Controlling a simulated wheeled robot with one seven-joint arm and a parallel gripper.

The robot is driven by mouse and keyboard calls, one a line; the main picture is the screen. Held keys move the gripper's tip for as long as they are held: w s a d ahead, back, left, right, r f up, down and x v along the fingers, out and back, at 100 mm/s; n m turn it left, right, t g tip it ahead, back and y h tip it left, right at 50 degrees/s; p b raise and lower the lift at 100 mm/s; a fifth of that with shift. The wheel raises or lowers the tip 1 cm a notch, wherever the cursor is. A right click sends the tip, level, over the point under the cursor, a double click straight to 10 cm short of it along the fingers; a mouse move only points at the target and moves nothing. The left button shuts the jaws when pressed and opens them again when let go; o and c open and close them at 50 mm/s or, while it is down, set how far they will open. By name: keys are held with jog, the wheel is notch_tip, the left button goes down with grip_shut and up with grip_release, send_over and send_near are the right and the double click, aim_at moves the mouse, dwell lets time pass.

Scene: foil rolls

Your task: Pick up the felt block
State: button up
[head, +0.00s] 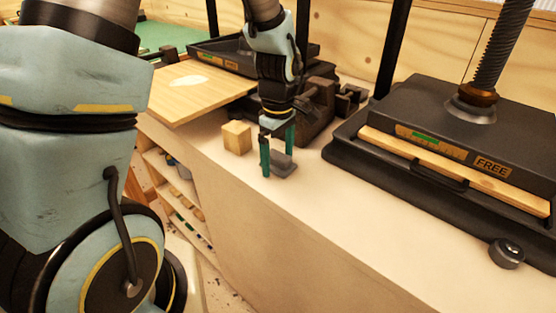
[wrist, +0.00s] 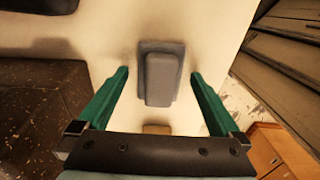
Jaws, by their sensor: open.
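The felt block is a small grey block (head: 284,166) lying on the pale bench top, with a narrower raised part on a wider base. In the wrist view the grey felt block (wrist: 161,78) appears between the two green fingers, with a gap on each side. My gripper (head: 278,160) is open and empty, pointing down at the block. I cannot tell exactly how far the fingertips are above the bench.
A wooden cube (head: 237,138) stands close by on the left; its edge shows in the wrist view (wrist: 157,129). A black press (head: 425,130) stands to the right, with a dark vise-like fixture (head: 318,108) behind. A round dark knob (head: 507,253) lies at front right. The bench front is clear.

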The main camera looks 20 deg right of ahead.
aim_at(278, 155)
jog(key=c, duration=1.4)
notch_tip(278, 155, up, 10)
jog(key=shift+r+b, duration=0.1)
jog(key=shift+b, duration=0.8)
